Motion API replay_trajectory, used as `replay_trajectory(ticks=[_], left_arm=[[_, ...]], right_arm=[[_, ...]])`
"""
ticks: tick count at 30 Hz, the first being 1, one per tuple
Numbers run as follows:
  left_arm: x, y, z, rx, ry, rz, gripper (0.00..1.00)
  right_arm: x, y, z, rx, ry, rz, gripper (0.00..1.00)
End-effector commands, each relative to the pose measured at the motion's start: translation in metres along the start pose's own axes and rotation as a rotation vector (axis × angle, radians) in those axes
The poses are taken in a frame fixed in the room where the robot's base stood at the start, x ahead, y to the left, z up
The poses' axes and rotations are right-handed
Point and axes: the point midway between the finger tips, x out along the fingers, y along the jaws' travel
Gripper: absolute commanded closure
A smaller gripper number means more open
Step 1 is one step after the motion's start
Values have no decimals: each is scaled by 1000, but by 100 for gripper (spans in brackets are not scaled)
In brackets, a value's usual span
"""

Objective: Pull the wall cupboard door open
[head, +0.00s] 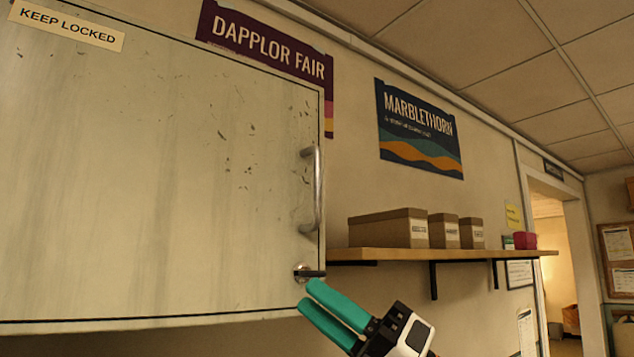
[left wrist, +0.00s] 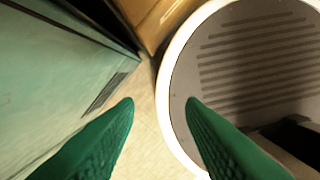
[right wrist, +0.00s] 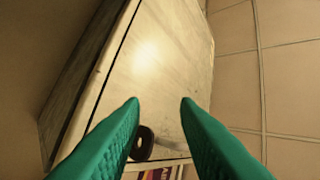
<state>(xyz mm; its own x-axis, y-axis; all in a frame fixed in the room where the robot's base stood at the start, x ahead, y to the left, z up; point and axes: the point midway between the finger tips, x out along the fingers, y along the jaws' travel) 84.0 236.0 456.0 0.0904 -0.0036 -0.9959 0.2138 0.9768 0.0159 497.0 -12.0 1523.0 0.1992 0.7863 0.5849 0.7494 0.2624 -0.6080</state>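The wall cupboard door (head: 160,170) is a large, worn, pale panel filling the left of the head view. It looks closed. In the right wrist view, the open fingers (right wrist: 161,100) point at a pale cupboard face (right wrist: 160,70). My left gripper (left wrist: 159,101) is open and empty, low over the floor, outside the head view.
A wooden shelf (head: 445,254) with cardboard boxes (head: 390,228) is on the wall right of the cupboard. A doorway (head: 555,260) is farther right. In the left wrist view, a greenish cabinet side (left wrist: 50,75) is at left.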

Motion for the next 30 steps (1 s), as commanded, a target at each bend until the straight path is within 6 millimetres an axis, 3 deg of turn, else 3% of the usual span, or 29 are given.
replay_trajectory(ticks=[1, 3, 7, 12, 18, 23, 30], left_arm=[[0, 0, 0, 0, 0, 0, 64], [0, 0, 0, 0, 0, 0, 64], [0, 0, 0, 0, 0, 0, 64], [0, 0, 0, 0, 0, 0, 64], [0, 0, 0, 0, 0, 0, 64], [-3, 0, 0, 0, 0, 0, 64], [-21, 0, 2, -1, 0, 0, 64]], right_arm=[[14, -17, -2, -116, -83, 32, 72], [26, -32, -4, -257, -186, 96, 72], [39, -58, -22, -516, -326, 258, 72], [37, -99, -64, -788, -393, 502, 72], [25, -136, -100, -935, -378, 688, 72], [26, -139, -107, -956, -374, 726, 72], [57, -113, -108, -953, -377, 722, 72]])
